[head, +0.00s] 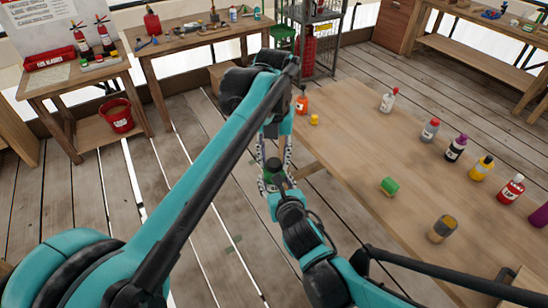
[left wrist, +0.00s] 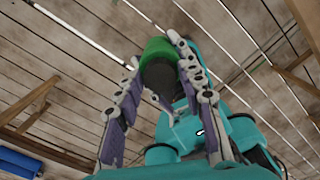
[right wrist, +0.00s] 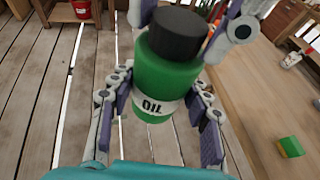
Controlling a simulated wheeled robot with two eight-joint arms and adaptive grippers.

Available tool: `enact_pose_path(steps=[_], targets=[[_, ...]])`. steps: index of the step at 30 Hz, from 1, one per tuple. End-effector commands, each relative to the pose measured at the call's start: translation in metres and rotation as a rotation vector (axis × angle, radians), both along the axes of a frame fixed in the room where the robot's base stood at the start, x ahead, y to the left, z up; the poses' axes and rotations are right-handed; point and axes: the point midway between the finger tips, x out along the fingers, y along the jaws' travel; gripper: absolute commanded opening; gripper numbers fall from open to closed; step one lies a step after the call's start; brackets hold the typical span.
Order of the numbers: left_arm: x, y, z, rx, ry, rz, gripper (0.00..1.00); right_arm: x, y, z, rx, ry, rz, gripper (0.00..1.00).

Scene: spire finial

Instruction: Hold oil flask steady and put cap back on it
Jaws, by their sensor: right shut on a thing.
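The green oil flask (right wrist: 165,75), with a white OIL label, is held in the air beside the table's left edge. It shows small in the head view (head: 265,184). The black cap (right wrist: 178,34) sits on top of the flask; whether it is fully seated I cannot tell. My right gripper (right wrist: 160,100) is shut on the flask's body from the sides. My left gripper (head: 274,158) is above, its fingers spread on either side of the cap. In the left wrist view the dark cap (left wrist: 160,76) lies between these fingers, with the green flask (left wrist: 158,48) behind it.
The wooden table (head: 350,150) carries a green block (head: 389,186), a brown jar (head: 442,228), an orange bottle (head: 301,104), a small yellow piece (head: 314,119) and several bottles along its right side. A red bucket (head: 117,115) stands at the far left. Plank floor lies beneath the flask.

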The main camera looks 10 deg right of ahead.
Motion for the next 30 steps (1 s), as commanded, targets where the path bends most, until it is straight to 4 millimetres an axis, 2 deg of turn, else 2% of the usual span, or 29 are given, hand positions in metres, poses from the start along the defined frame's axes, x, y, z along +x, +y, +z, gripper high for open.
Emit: enact_pose_path(steps=[10, 21, 29, 30], targets=[[0.0, 0.0, 0.002, 0.0, 0.001, 0.001, 0.53, 0.0, 0.0, 0.001, 0.0, -0.001, 0.001, 0.0], [0.0, 0.0, 0.043, 0.0, 0.001, 0.002, 0.53, 0.0, 0.0, 0.001, 0.001, -0.002, 0.001, 0.0], [0.0, 0.0, 0.045, 0.0, 0.001, 0.002, 0.53, 0.0, 0.0, 0.001, 0.001, -0.002, 0.001, 0.0], [0.0, 0.0, 0.045, 0.0, 0.001, 0.002, 0.49, 0.0, 0.0, 0.001, 0.001, -0.002, 0.001, 0.0]])
